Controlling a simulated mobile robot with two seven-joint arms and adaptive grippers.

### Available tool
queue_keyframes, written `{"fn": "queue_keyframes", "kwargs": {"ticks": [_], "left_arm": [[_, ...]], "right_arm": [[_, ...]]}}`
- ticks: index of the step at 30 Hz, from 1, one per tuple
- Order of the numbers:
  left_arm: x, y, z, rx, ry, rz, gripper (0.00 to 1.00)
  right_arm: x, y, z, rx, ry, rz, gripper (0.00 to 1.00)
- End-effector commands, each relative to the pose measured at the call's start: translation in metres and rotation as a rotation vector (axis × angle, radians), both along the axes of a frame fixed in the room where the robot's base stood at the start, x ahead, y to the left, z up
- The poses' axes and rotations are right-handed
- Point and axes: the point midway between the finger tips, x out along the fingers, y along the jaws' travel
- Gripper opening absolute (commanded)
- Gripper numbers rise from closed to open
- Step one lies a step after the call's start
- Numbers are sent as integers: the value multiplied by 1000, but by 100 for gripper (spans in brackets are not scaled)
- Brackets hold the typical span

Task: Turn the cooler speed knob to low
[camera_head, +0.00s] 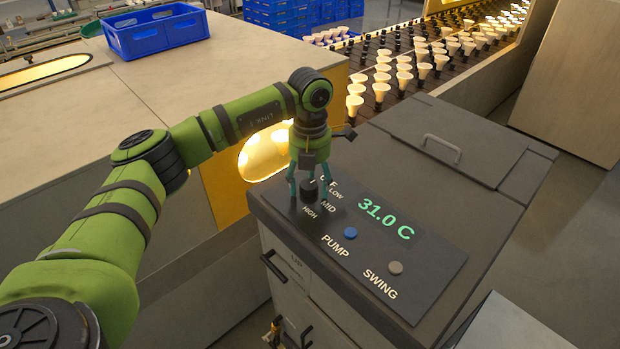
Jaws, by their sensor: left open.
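The cooler (485,193) is a dark grey box with a sloped control panel (432,268). The panel shows a green "31.0 C" readout (385,219). The black speed knob (309,190) sits at the panel's upper left, with OFF, LOW, MID and HIGH printed around it. OFF is partly hidden by my gripper. My left gripper (309,190) points down over the knob with its teal fingers spread on either side of it. I cannot tell whether the fingers touch the knob. The knob's pointer direction is unclear. My right gripper is not in view.
A blue PUMP button (350,232) and a grey SWING button (395,268) are on the same panel. A lid handle (441,148) rises from the cooler top. A blue crate (154,31) stands on the bench at left. Several bulbs line the conveyor behind.

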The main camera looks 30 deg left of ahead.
Motion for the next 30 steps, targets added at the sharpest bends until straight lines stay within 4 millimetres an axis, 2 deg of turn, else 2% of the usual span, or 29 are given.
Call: {"fn": "queue_keyframes", "kwargs": {"ticks": [1,4,5,19,30], "left_arm": [[0,0,0,0,0,1,52],[0,0,0,0,0,1,12],[0,0,0,0,0,0,9],[1,-1,-1,-2,-5,-68,9],[1,-3,-1,-2,-8,-347,9]], "right_arm": [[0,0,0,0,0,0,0],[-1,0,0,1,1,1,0],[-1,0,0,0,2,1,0],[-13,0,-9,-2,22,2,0],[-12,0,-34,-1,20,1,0]]}}
